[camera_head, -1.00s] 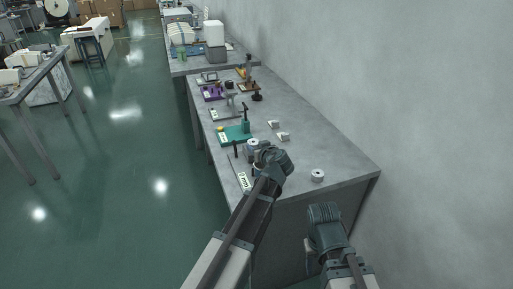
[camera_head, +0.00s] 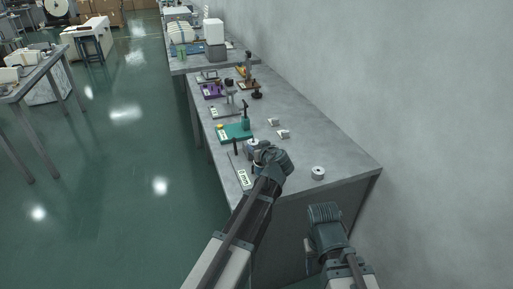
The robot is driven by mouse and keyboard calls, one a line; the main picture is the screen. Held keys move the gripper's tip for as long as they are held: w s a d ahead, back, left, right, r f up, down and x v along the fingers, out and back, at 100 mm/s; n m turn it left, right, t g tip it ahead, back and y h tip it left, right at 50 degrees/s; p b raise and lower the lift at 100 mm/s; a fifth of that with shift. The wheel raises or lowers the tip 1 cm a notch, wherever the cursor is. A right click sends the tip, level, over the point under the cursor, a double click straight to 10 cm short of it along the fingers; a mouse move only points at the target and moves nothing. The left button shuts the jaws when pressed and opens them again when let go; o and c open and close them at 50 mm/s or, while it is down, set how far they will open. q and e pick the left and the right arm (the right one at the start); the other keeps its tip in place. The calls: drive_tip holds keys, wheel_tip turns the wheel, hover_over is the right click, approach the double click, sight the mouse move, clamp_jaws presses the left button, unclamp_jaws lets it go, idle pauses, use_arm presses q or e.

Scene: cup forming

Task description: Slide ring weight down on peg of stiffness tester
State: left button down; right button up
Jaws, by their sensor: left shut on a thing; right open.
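A silver ring weight (camera_head: 253,142) shows at the tip of my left gripper (camera_head: 258,152), which is shut on it near the front of the table. The stiffness tester (camera_head: 243,180) is a flat grey plate with a white label at the table's left front edge. A dark upright post (camera_head: 235,146) stands at its back end. My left arm hides much of the tester, and I cannot tell whether the ring is around its peg. A second silver ring weight (camera_head: 318,173) lies on the table to the right. My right gripper (camera_head: 325,217) is open, in front of the table's near edge.
The long grey table (camera_head: 310,150) runs along the wall. A teal-based device (camera_head: 233,133), a purple one (camera_head: 211,91) and two small light blocks (camera_head: 283,134) are further back. The table's right side is mostly clear.

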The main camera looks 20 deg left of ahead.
idle(0.3)
use_arm(q)
drive_tip(key=shift+c, duration=1.3)
unclamp_jaws()
drive_tip(key=shift+o, duration=0.3)
drive_tip(key=shift+o, duration=1)
drive_tip(key=shift+r, duration=0.15)
wheel_tip(320, 180, up, 8)
drive_tip(key=p, duration=0.8)
drive_tip(key=shift+f, duration=0.2)
